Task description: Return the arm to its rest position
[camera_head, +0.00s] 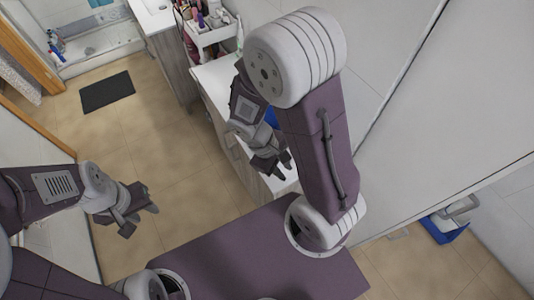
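My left arm comes in from the left edge, and its gripper (140,219) hangs over the tiled floor. Its two fingers are apart with nothing between them. My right arm rises from my base and bends over at a large white joint. Its gripper (284,170) points down beside the white cabinet, with its fingers a little apart and no object visible between them. The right arm's links hide part of the cabinet and whatever stands behind them.
A white-topped cabinet (216,78) stands beside my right arm, with a white cart (212,36) of cosmetics behind it. A blue item (271,118) is partly hidden by the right arm. A dark mat (107,91) lies on open floor. A blue bin (446,230) stands at right.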

